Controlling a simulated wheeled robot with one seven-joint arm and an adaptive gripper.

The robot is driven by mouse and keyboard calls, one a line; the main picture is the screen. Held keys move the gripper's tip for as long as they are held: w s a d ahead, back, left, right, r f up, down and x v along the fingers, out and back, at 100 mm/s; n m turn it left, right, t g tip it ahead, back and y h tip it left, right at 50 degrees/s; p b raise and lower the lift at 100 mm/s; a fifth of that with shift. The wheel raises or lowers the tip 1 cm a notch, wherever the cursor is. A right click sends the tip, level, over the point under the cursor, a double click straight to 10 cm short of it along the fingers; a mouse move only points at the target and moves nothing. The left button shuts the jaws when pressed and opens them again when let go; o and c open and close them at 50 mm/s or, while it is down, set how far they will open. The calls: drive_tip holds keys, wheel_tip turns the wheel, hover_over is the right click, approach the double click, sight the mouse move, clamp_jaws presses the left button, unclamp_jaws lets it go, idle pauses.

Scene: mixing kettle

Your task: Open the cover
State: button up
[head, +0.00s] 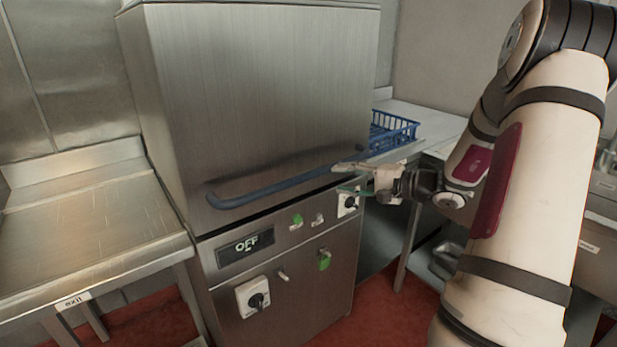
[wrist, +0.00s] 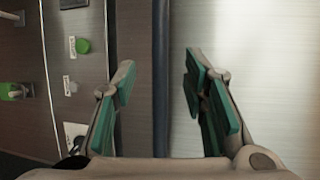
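The cover is a large brushed-steel hood (head: 255,90), down on the machine's control panel in the head view. A blue bar handle (head: 270,185) runs across its lower front. My gripper (head: 345,178) is at the handle's right end, with its fingers pointing left. In the wrist view, my gripper (wrist: 158,95) is open, with green pads apart. The handle (wrist: 160,50) runs upright between the two fingers with gaps on both sides. I cannot tell whether the fingertips reach past it in depth. The cover (wrist: 260,70) fills the right of that view.
The control panel (head: 280,235) has an OFF display (head: 245,246), knobs and green buttons below the handle. A steel side table (head: 90,220) stands at the left. A blue rack (head: 390,132) sits on the right-hand counter. The red floor (head: 150,325) shows below.

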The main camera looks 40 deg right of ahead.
sight(313, 176)
drive_tip(key=x, duration=1)
drive_tip(key=shift+w+a+f, duration=0.1)
drive_tip(key=shift+w+f, duration=0.05)
drive_tip(key=shift+w, duration=0.15)
drive_tip(key=shift+c, duration=0.4)
clamp_jaws()
